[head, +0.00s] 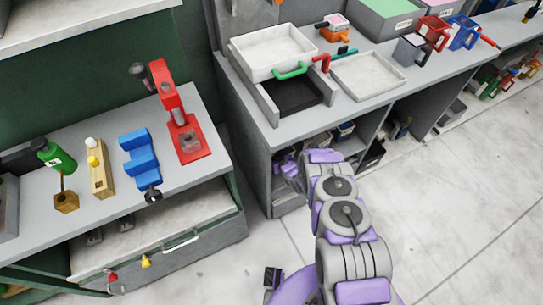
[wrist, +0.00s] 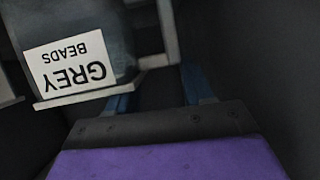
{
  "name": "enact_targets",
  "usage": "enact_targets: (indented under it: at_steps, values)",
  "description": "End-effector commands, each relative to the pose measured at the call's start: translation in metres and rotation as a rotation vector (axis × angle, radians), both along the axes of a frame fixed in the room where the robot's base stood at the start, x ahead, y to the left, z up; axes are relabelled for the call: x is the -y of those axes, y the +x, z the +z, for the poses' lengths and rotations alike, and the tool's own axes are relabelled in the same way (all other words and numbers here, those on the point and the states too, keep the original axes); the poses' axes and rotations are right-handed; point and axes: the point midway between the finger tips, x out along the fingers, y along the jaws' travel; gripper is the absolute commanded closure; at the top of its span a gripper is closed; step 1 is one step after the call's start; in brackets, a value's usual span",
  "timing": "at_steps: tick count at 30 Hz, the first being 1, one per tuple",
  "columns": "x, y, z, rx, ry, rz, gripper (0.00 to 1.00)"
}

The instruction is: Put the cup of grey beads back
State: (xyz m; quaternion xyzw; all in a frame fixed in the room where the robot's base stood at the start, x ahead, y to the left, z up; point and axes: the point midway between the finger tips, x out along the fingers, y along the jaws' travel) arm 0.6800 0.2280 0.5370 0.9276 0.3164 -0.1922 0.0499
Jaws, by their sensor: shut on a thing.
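In the wrist view, a dark grey cup of grey beads (wrist: 120,50) shows at the upper left. Its white label (wrist: 70,65) reads GREY BEADS upside down, above a pale rim. A light grey handle (wrist: 169,30) stands out on the cup's right side. My gripper (wrist: 160,85) has its blue fingers on either side of the handle's near end and is shut on it; the exact contact is dark. In the head view, my arm reaches into the open space under the middle bench, and the cup is not clearly visible there.
The dark walls of the compartment are close around my gripper. The middle bench (head: 262,112) carries white trays (head: 370,76) and cups with handles (head: 410,47). At left, a bench holds a red press (head: 173,115) above an open drawer (head: 200,245). The floor (head: 440,200) at right is clear.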

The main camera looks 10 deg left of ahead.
Motion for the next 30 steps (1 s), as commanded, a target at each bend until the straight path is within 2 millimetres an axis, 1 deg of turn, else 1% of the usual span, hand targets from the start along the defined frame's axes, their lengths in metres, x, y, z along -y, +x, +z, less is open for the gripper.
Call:
enact_targets:
  at_steps: [8, 9, 17, 27, 30]
  values:
    - [-0.0034, 0.0, -0.0024, -0.001, -0.007, 0.0, 0.96]
    - [-0.004, 0.0001, -0.0032, 0.0, -0.008, 0.001, 0.48]
    - [-0.003, 0.0003, -0.0026, 0.0, -0.006, 0.0, 0.23]
    - [-0.0022, 0.0005, 0.0008, 0.0, -0.005, 0.0, 0.23]
    - [0.0027, -0.0058, 0.0041, -0.002, -0.009, -0.001, 0.23]
